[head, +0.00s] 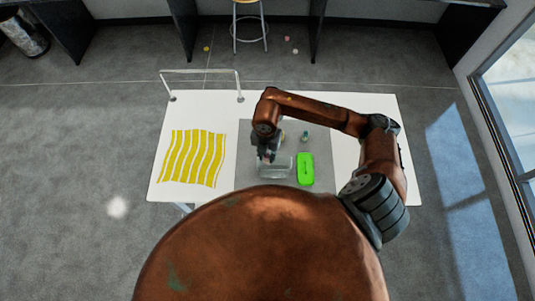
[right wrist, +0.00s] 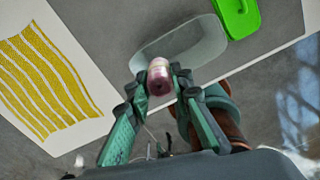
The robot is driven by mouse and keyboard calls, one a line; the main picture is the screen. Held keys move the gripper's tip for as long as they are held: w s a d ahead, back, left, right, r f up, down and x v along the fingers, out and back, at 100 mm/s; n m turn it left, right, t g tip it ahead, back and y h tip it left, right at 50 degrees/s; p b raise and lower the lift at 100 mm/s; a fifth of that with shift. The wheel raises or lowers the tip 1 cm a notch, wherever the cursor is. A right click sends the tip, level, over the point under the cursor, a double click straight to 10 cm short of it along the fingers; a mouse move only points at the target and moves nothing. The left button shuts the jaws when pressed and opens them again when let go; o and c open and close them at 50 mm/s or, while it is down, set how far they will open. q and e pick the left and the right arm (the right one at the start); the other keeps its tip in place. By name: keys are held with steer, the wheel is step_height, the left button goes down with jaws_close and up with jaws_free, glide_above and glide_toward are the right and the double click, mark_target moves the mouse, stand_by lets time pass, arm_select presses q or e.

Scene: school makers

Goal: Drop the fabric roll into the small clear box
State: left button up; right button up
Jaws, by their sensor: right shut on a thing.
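My right gripper (head: 267,155) is shut on the fabric roll (right wrist: 158,72), a small pinkish roll held between its fingertips in the right wrist view. The small clear box (head: 276,169) stands on the grey mat near the table's front edge. It also shows in the right wrist view (right wrist: 190,42), with the roll in front of its near end. In the head view the gripper is over the box's left part, and the roll is too small to make out. I cannot tell the exact height of the roll above the box. My left gripper is not in view.
A bright green box with a handle (head: 306,173) stands right of the clear box. A small bottle-like thing (head: 304,136) is behind it. A yellow striped cloth (head: 192,158) lies on the left of the white table (head: 222,107). A white frame (head: 201,71) stands at the back left.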

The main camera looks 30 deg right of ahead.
stand_by(0.4)
steer(key=o, duration=1)
steer(key=shift+r, duration=0.15)
step_height(320, 180, up, 12)
steer(key=shift+f, duration=0.1)
